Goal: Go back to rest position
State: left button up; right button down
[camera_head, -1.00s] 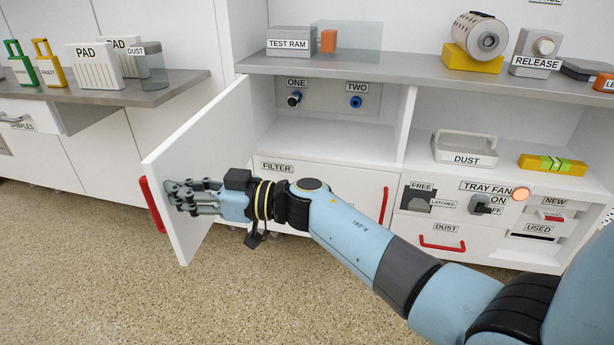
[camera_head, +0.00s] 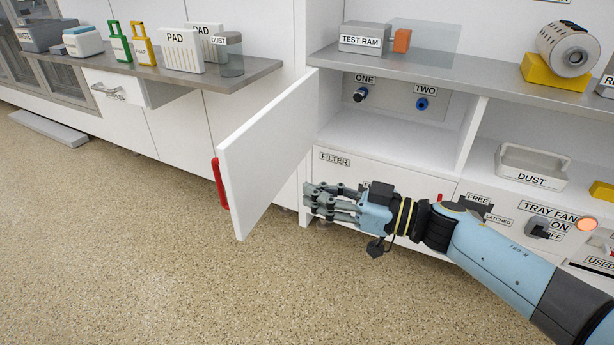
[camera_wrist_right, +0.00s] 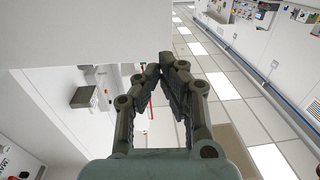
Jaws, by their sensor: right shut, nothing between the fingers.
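My right gripper (camera_head: 318,199) is shut and empty in the head view. It is in front of the lower cabinet face, below the FILTER label (camera_head: 336,160). The open white cabinet door (camera_head: 262,155) with a red handle (camera_head: 220,184) stands to its left, with a gap between the door and the fingers. In the right wrist view the fingertips (camera_wrist_right: 165,65) are close together with nothing between them, and a large white panel fills the upper left. My left gripper is not in view.
The open compartment holds the ONE (camera_head: 361,94) and TWO (camera_head: 422,103) connectors. The shelf above carries the TEST RAM block (camera_head: 365,38) and a drum on a yellow base (camera_head: 556,76). A DUST tray (camera_head: 530,167) sits right. The speckled floor (camera_head: 130,250) is clear at lower left.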

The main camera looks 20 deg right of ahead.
jog(key=s+d+f+m+g+h+p, duration=0.1)
jog(key=s+d+f+m+h+p, duration=0.4)
jog(key=s+f, duration=0.6)
jog(key=s+d+f+m+g+h+p, duration=0.25)
jog(key=s+f+m+h, duration=0.3)
jog(key=s+f, duration=0.5)
pick_arm(q)
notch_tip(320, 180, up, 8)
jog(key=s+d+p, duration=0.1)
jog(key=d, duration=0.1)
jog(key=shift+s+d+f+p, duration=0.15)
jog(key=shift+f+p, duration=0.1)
jog(key=shift+p, duration=0.1)
pick_arm(e)
jog(key=s+d+f+g+h, duration=0.1)
jog(key=s+f+g, duration=0.2)
jog(key=s, duration=0.6)
jog(key=s+d+f+n+g+h, duration=0.1)
jog(key=s+f+g, duration=0.2)
jog(key=s, duration=0.7)
jog(key=s+d+f+g+h, duration=0.1)
jog(key=s+f+g, duration=0.2)
jog(key=s, duration=0.7)
jog(key=shift+d+f+n, duration=0.15)
jog(key=shift+f+n, duration=0.2)
jog(key=shift+f, duration=0.1)
